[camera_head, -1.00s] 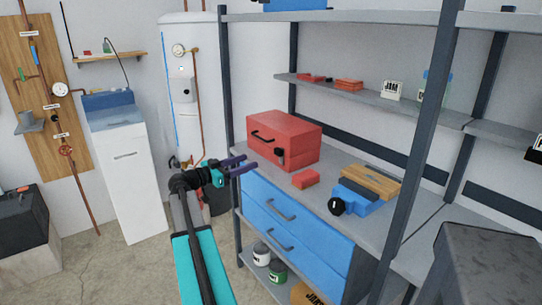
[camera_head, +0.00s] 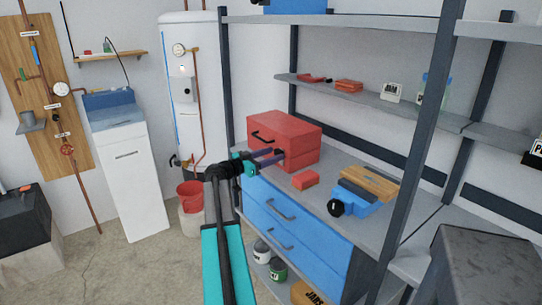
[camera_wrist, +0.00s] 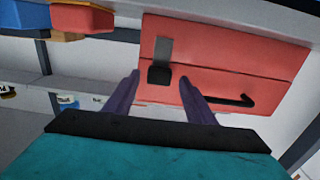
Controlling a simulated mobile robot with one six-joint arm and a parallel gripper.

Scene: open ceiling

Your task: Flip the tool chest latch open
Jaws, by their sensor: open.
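The red tool chest (camera_head: 288,130) stands on the shelf's worktop, with a dark handle (camera_head: 262,137) on its front. In the wrist view the chest (camera_wrist: 235,65) fills the upper right. Its latch (camera_wrist: 161,50) is a grey strap ending in a black block across the seam. My gripper (camera_head: 282,155) is open at the chest front. In the wrist view its two purple fingers (camera_wrist: 158,80) stand apart, one on each side of the latch's black end. Nothing is held. Contact with the latch cannot be told. In the head view the fingers partly cover the latch.
A small red box (camera_head: 305,180) lies on the worktop in front of the chest. A blue tool with a black knob (camera_head: 336,208) is further right. Blue drawers (camera_head: 285,220) are below. A shelf post (camera_head: 420,130) rises at right. A red bucket (camera_head: 188,193) is at left.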

